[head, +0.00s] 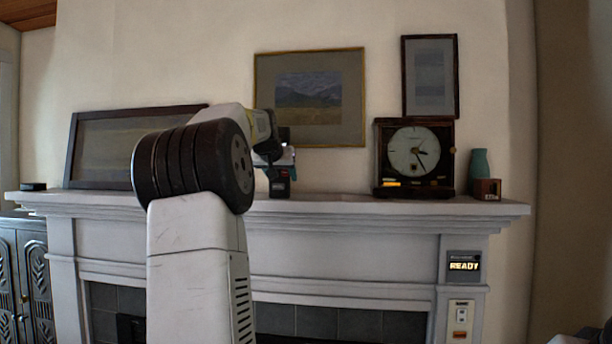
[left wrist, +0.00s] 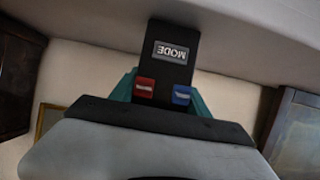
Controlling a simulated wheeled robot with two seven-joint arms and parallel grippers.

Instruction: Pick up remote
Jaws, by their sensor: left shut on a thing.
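The remote (left wrist: 172,58) is black, with a grey label reading MODE and a red and a blue button, in the left wrist view. In the head view the remote (head: 279,188) shows small and dark, upright at the mantel shelf's top edge. My left gripper (head: 276,160) is shut on it, with teal finger parts (left wrist: 165,92) on both sides of it in the left wrist view. I cannot tell whether the remote's lower end touches the shelf. My right gripper is not clearly in view; only a small part of something dark shows at the bottom right corner.
The white mantel shelf (head: 340,205) runs across the view. A dark-cased clock (head: 414,158), a teal vase (head: 479,172) and a small wooden box (head: 487,190) stand at its right. A framed picture (head: 105,148) leans at the left. The shelf between the remote and clock is clear.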

